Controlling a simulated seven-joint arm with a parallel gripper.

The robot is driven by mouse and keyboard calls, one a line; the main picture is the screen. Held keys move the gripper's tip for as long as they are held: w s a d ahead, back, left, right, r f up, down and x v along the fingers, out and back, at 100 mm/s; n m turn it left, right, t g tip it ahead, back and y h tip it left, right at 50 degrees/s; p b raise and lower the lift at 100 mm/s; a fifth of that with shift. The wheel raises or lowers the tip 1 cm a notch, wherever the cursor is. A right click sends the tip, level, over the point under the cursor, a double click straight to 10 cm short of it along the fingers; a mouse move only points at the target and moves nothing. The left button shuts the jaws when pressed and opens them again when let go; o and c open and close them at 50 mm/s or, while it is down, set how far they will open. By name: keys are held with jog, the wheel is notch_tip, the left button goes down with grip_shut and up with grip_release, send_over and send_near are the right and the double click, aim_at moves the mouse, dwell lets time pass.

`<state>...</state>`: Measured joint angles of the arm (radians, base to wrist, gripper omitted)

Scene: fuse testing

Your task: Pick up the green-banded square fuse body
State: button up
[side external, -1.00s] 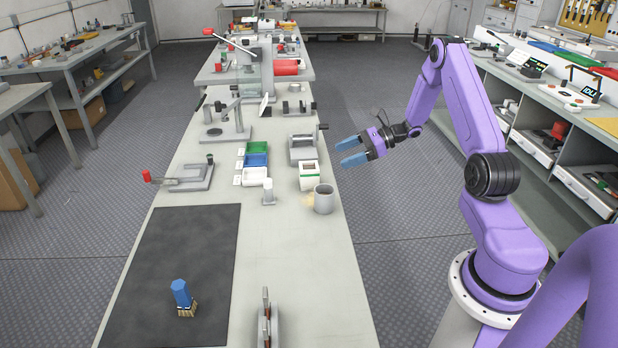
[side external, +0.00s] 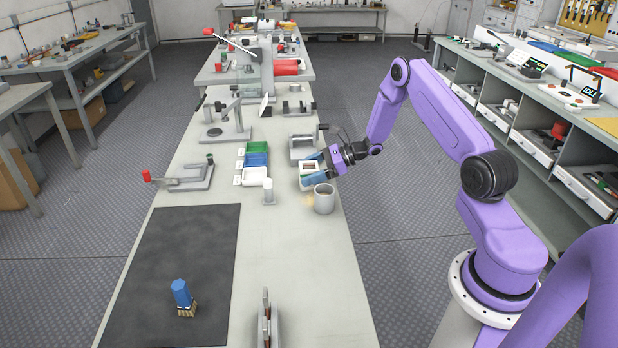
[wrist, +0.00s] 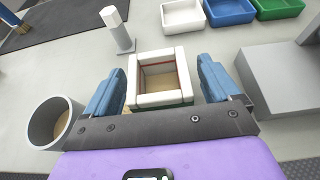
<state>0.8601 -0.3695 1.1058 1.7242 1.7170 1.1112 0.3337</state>
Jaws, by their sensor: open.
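The square fuse body (side external: 294,180) is a white, hollow square block near the right edge of the bench. In the wrist view the fuse body (wrist: 157,101) shows its open top, with a green band low on its near side and a red line inside. My gripper (side external: 313,169) is over the fuse body. In the wrist view my gripper (wrist: 158,85) is open, with one blue finger to the left of the body and one to the right. Gaps show between fingers and body. The near base of the body is partly hidden by my gripper.
A grey cup (side external: 324,200) stands close by, left of the body in the wrist view (wrist: 52,122). A white-topped post (side external: 268,192) stands beyond. White (side external: 256,176), blue (side external: 256,160) and green (side external: 258,147) bins sit nearby. A grey block-like fixture (wrist: 278,80) is at right in the wrist view.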

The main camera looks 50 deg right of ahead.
jog(key=shift+a, duration=0.1)
jog(key=shift+w, duration=0.1)
jog(key=c, duration=1.3)
jog(key=shift+r, duration=0.15)
jog(key=shift+r, duration=1.3)
jog(key=shift+s+r, duration=0.2)
jog(key=shift+r, duration=0.15)
jog(key=shift+s+a+r, duration=0.6)
jog(key=shift+s+r, duration=0.95)
jog(key=shift+s, duration=0.65)
jog(key=shift+s+a+r, duration=0.55)
jog(key=shift+s+r, duration=1)
jog(key=shift+s, duration=0.6)
jog(key=shift+s+a+r, duration=0.6)
jog(key=shift+s+r, duration=0.95)
jog(key=shift+s, duration=0.65)
